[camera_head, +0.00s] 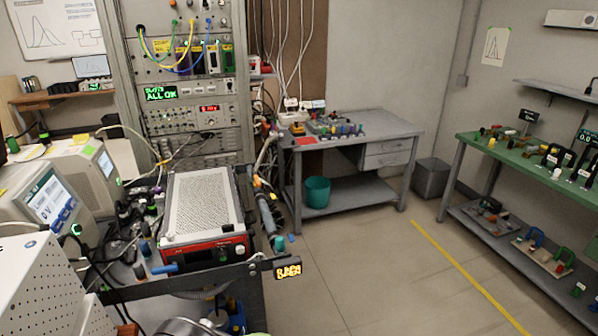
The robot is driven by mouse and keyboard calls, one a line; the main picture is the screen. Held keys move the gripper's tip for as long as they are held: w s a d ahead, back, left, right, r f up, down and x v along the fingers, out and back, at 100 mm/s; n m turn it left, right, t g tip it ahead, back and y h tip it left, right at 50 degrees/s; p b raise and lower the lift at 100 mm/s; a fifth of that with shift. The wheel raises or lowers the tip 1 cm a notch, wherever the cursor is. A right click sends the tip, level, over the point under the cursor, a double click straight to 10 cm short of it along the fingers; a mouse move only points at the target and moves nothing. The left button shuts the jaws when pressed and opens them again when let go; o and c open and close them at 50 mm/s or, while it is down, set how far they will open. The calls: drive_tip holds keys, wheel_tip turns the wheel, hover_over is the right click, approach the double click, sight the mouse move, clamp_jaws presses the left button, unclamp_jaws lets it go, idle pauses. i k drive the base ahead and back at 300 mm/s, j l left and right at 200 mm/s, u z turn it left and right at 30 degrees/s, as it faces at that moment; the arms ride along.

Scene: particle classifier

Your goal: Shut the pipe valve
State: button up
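I cannot pick out the pipe valve with certainty. My gripper is not in view.
A cart with a red-fronted instrument (205,252) stands at the left, before a tall equipment rack (190,90). A grey desk (390,128) with a teal bin (317,190) stands at the back. The green bench (565,188) lines the right. Open floor (370,265) lies between.

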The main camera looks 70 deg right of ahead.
sight(257, 182)
drive_tip(key=l+z, duration=0.45)
drive_tip(key=i+l+z, duration=0.1)
drive_tip(key=z, duration=0.35)
drive_tip(key=i+l+z, duration=0.15)
drive_tip(key=l+z, duration=0.3)
drive_tip(key=i+l+z, duration=0.15)
drive_tip(key=z, duration=0.35)
drive_tip(key=i+l+u, duration=0.15)
drive_tip(key=l+u, duration=1.25)
drive_tip(key=l, duration=0.15)
drive_tip(key=i+l+u, duration=0.15)
drive_tip(key=l+u, duration=0.25)
drive_tip(key=i+l+u, duration=0.1)
drive_tip(key=u, duration=0.3)
drive_tip(key=l+u, duration=1.1)
drive_tip(key=u, duration=0.15)
drive_tip(key=i+l+u, duration=0.15)
drive_tip(key=l+u, duration=0.3)
